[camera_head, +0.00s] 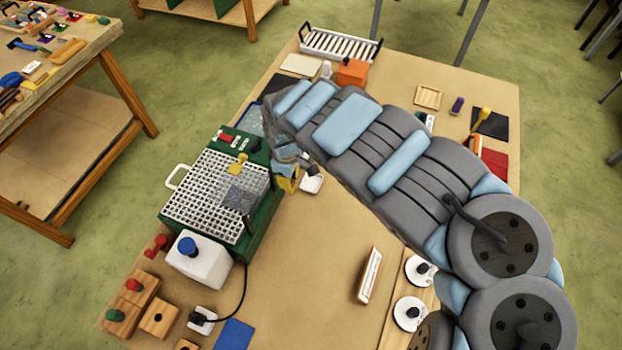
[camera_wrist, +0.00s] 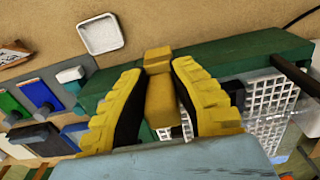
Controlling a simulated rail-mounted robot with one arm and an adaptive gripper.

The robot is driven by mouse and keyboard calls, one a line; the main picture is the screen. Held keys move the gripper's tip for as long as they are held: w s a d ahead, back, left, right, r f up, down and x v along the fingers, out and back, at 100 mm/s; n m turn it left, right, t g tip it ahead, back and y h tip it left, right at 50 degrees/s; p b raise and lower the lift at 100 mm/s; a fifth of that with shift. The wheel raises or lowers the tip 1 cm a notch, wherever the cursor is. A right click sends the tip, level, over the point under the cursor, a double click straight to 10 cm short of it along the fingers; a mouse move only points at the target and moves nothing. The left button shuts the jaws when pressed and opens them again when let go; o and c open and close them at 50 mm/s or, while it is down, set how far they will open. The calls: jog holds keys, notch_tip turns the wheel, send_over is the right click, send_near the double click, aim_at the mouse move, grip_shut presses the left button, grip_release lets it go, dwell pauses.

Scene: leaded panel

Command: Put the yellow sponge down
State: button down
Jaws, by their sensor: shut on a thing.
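The yellow sponge (camera_wrist: 160,104) is a dull yellow block between the two bright yellow, ridged fingers of my gripper (camera_wrist: 158,76) in the wrist view. The gripper is shut on it. A narrower end of the block sticks out past the fingertips, over the edge of a green machine body (camera_wrist: 235,52). In the head view my gripper (camera_head: 287,178) is at the right side of the green grinder (camera_head: 262,222), and the sponge cannot be told apart from the fingers there. The gap below the sponge cannot be judged.
A small white square dish (camera_head: 311,184) lies on the table just right of the gripper; it also shows in the wrist view (camera_wrist: 100,35). A white grid (camera_head: 205,185) with a glass piece tops the grinder. Bare table (camera_head: 300,270) lies front right.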

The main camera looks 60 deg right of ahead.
jog(key=s+d+f+b, duration=0.1)
jog(key=d+f+b, duration=0.3)
jog(key=d+f, duration=0.4)
jog(key=shift+s+d, duration=0.35)
jog(key=shift+d, duration=0.9)
jog(key=shift+d+f, duration=0.1)
jog(key=shift+s+d+f, duration=0.1)
jog(key=shift+f, duration=1.7)
jog(key=shift+f, duration=0.1)
jog(key=c, duration=1)
grip_release()
jog(key=shift+c, duration=0.2)
